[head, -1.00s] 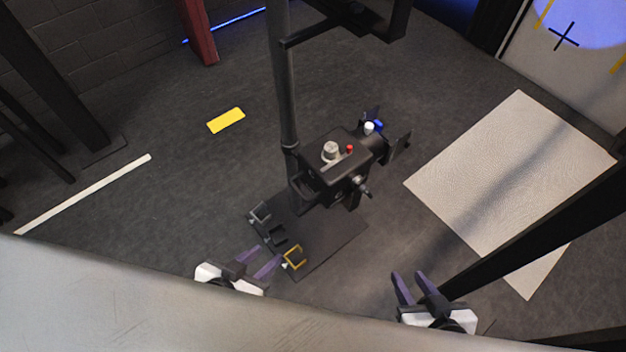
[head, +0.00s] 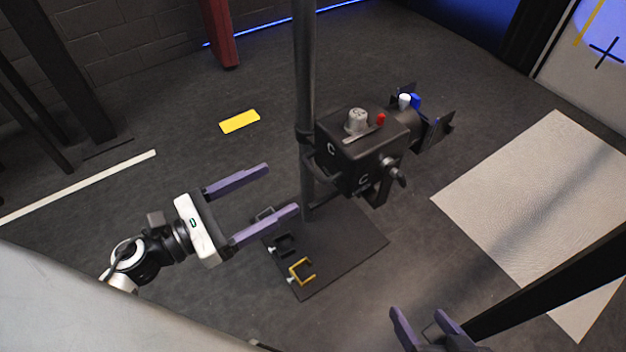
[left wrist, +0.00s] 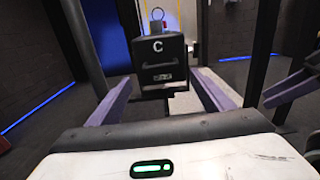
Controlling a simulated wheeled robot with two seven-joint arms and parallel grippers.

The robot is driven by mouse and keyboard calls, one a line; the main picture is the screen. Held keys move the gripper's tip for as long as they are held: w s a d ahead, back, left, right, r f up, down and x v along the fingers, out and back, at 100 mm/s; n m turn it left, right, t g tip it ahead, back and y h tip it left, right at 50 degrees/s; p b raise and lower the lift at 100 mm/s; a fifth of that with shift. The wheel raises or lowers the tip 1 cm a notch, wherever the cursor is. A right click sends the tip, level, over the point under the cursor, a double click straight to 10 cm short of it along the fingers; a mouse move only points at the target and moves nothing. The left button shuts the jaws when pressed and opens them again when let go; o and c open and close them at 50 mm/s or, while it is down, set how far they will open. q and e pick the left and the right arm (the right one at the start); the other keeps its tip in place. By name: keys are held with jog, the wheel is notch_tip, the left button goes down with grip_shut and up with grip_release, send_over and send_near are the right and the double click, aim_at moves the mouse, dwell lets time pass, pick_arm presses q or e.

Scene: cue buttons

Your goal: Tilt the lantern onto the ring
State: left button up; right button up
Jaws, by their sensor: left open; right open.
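The lantern (head: 350,150) is a black box lamp marked with C letters, mounted beside a dark upright pole. It has a grey knob and a red button on top and a side handle (head: 397,174). In the left wrist view the lantern (left wrist: 162,62) is ahead, framed by my fingers and apart from them. My left gripper (head: 283,188) is open and empty, left of the lantern, pointing toward it. My right gripper (head: 419,313) is open and empty at the lower edge, below the lantern.
The pole (head: 305,80) rises from a dark floor plate (head: 345,245) holding small clamps, one yellow (head: 302,271). A pale mat (head: 540,200) lies right. A dark beam (head: 550,275) crosses the lower right.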

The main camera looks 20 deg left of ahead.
aim_at(313, 168)
pick_arm(q)
jog(key=x, duration=1)
jog(key=shift+p, duration=0.3)
pick_arm(e)
jog(key=shift+d+r, duration=0.1)
jog(key=shift+r, duration=0.15)
pick_arm(q)
jog(key=shift+c, duration=0.4)
